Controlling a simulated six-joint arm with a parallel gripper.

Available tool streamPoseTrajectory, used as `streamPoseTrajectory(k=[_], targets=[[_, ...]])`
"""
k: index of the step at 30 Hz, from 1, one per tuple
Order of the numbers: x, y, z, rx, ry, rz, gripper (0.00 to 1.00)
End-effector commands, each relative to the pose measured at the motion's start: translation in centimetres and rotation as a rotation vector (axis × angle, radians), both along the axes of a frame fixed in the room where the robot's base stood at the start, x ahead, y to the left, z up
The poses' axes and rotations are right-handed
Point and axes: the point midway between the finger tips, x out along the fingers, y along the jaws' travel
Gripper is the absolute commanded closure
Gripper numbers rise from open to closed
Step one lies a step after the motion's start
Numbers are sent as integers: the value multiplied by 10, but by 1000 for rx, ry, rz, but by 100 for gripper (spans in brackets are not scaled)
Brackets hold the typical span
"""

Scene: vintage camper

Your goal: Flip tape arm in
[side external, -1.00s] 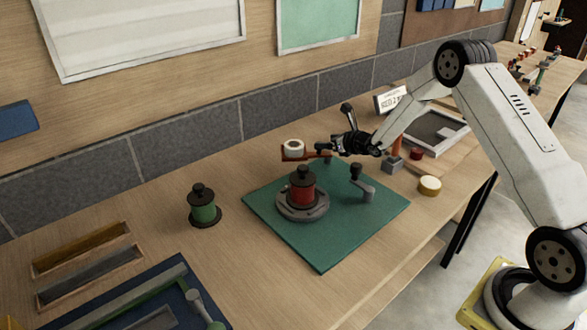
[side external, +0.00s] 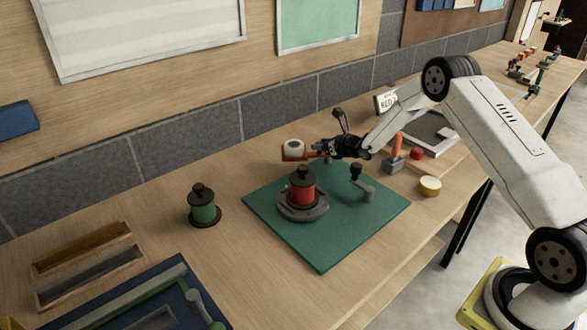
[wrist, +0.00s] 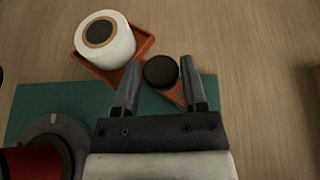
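The tape arm (side external: 292,156) is an orange arm carrying a white tape roll (side external: 295,145), and it sticks out over the back edge of the green mat (side external: 325,248). In the wrist view the tape roll (wrist: 104,38) sits on an orange tray at upper left. A round black knob (wrist: 160,72) stands on the orange arm. My gripper (wrist: 160,63) is open, with one finger on each side of the knob. I cannot tell whether either finger touches it. In the side view my gripper (side external: 325,148) is at the arm's right end, partly hiding it.
A red spool (side external: 302,190) stands on a grey round base on the mat, in front of the tape arm. A grey crank with a black knob (side external: 357,172) is to its right. A green spool (side external: 203,208) stands left of the mat.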

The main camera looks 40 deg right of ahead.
Motion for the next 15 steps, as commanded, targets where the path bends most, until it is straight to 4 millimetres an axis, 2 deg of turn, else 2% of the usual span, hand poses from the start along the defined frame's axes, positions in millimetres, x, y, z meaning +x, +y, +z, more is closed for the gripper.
streamPoseTrajectory(k=[1, 4, 5, 15], targets=[[0, 0, 0, 0, 0, 0, 64], [0, 0, 0, 0, 0, 0, 95], [0, 0, 0, 0, 0, 0, 100], [0, 0, 0, 0, 0, 2, 100]])
